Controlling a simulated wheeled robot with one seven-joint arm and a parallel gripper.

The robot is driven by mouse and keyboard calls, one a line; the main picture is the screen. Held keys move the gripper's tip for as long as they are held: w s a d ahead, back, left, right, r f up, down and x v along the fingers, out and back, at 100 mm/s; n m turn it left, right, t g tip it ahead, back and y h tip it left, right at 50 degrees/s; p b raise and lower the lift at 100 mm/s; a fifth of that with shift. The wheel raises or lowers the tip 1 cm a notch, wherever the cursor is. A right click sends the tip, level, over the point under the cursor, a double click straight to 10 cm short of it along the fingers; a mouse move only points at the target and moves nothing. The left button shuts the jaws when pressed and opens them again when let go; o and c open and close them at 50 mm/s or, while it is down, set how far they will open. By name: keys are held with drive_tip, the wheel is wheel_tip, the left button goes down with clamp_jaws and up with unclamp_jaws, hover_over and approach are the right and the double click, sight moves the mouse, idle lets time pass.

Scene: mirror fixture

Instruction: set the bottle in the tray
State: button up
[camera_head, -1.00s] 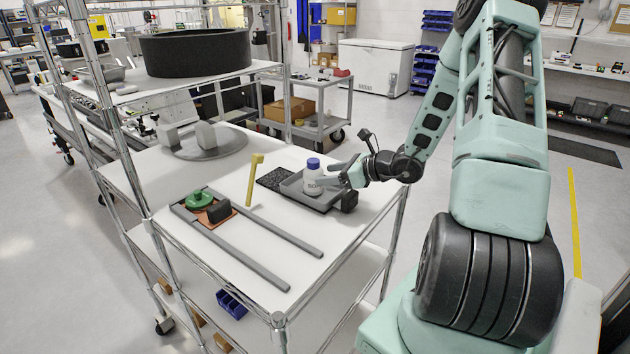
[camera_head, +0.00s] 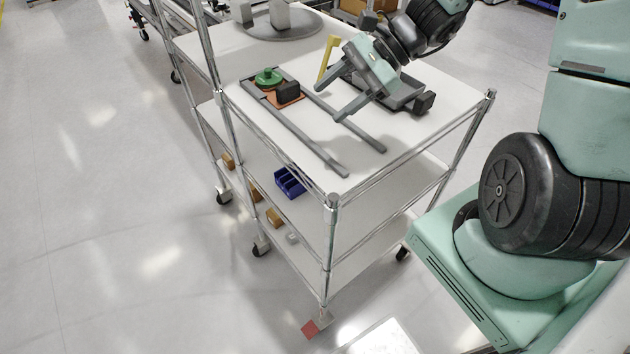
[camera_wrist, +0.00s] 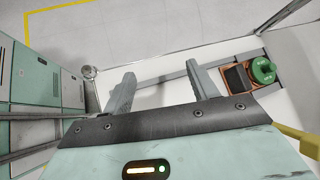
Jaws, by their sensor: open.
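My gripper (camera_head: 328,104) is open and empty, its two fingers spread above the white top shelf of the cart. It also shows in the wrist view (camera_wrist: 161,70), with nothing between the fingers. The grey tray (camera_head: 408,93) is partly visible behind and to the right of my gripper, which covers much of it. The white bottle with the blue cap is not visible in either current view. My gripper and wrist may hide it in the head view.
A green knob (camera_head: 268,77) and a black block (camera_head: 288,92) sit between grey rails (camera_head: 318,140) on the shelf. A yellow upright handle (camera_head: 327,57) stands beside my gripper. A metal corner post (camera_head: 331,230) rises at the front. The shelf's front right is clear.

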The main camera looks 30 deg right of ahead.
drive_tip(key=s+a+r+n+g+h, duration=0.1)
drive_tip(key=s+a+n+h, duration=0.3)
drive_tip(key=s+a+n, duration=0.4)
drive_tip(key=s+a+r+n+g+h, duration=0.2)
drive_tip(key=s+a+n+h, duration=0.3)
drive_tip(key=s+n, duration=0.5)
drive_tip(key=a+n, duration=0.2)
drive_tip(key=n, duration=0.4)
drive_tip(key=shift+s+a+n, duration=0.3)
drive_tip(key=shift+a, duration=0.05)
drive_tip(key=shift+f, duration=0.1)
